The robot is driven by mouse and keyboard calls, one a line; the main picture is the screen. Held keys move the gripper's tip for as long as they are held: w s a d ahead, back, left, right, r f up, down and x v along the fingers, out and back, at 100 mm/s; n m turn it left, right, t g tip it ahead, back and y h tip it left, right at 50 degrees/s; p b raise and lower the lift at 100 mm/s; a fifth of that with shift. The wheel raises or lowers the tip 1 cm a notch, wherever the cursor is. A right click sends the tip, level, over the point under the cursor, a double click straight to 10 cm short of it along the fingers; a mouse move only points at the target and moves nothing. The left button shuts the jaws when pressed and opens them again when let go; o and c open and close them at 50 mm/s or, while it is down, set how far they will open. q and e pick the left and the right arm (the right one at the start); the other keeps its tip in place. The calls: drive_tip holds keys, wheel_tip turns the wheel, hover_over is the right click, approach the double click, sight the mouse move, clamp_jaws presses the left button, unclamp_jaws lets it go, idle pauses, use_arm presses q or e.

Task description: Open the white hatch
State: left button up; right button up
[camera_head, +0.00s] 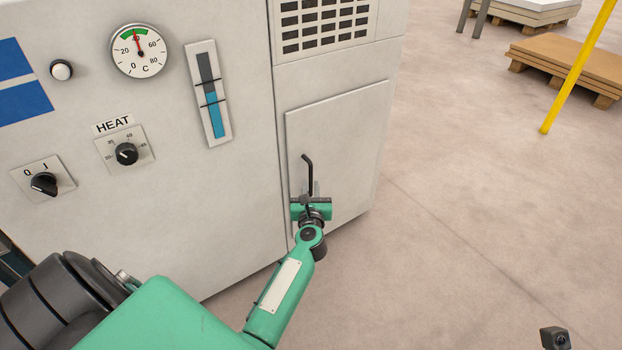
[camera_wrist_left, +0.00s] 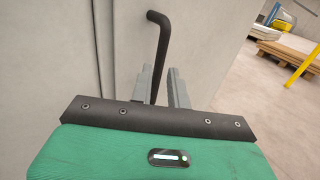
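The white hatch (camera_head: 345,145) is a flat panel on the lower right front of the pale machine, and it looks shut. Its black bent bar handle (camera_head: 308,172) is near the hatch's left edge. My left gripper (camera_head: 312,188) is in front of the hatch at the handle's lower part. In the left wrist view the handle (camera_wrist_left: 161,45) runs down between the two grey fingers of my left gripper (camera_wrist_left: 163,82). The fingers stand apart with gaps beside the handle. The handle's lower end is hidden behind the gripper body. My right gripper is not in view.
The machine front (camera_head: 230,180) carries a round gauge (camera_head: 138,51), a HEAT knob (camera_head: 126,153) and a vent grille (camera_head: 324,22). A yellow post (camera_head: 580,65) and a pallet with brown boards (camera_head: 570,62) stand at the upper right.

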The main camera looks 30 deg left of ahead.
sight(311, 178)
use_arm(q)
drive_tip(key=shift+b+x, duration=0.5)
drive_tip(key=shift+x, duration=2.25)
clamp_jaws()
